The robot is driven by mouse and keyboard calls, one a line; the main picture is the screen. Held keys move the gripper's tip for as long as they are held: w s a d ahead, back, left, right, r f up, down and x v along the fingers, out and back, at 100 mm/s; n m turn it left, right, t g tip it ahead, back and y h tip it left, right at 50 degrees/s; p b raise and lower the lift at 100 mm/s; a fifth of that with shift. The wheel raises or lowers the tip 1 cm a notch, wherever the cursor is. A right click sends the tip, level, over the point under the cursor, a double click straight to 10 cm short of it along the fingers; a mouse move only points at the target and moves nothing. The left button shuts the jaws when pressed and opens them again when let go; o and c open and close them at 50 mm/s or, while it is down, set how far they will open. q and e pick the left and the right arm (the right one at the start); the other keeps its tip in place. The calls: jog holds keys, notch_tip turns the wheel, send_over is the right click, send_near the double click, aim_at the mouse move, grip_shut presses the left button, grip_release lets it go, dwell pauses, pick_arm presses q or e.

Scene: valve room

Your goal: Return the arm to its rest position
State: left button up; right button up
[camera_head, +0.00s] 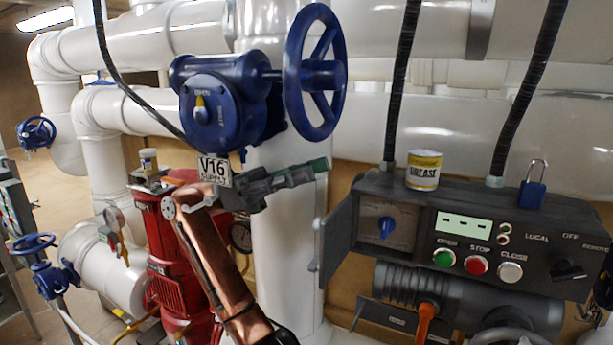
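My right arm, copper-coloured, rises from the bottom of the head view and bends at a joint. Its grey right gripper (315,170) points to the right, in front of the white vertical pipe and below the blue handwheel (315,72). The fingers overlap in this view as one narrow bar with greenish tips, so I cannot tell whether they are open or shut. Nothing held shows at the tips. My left gripper is not in view.
A blue valve gearbox (222,108) and V16 tag (214,171) are close above the arm. A red pump (168,255) stands behind it. To the right is a control box (470,225) with an open door, grease can (423,170) and padlock (532,194).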

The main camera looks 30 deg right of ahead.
aim_at(315, 223)
notch_tip(315, 223, down, 10)
jog(key=shift+s+a, duration=0.1)
jog(key=shift+s, duration=0.05)
dwell(0.7)
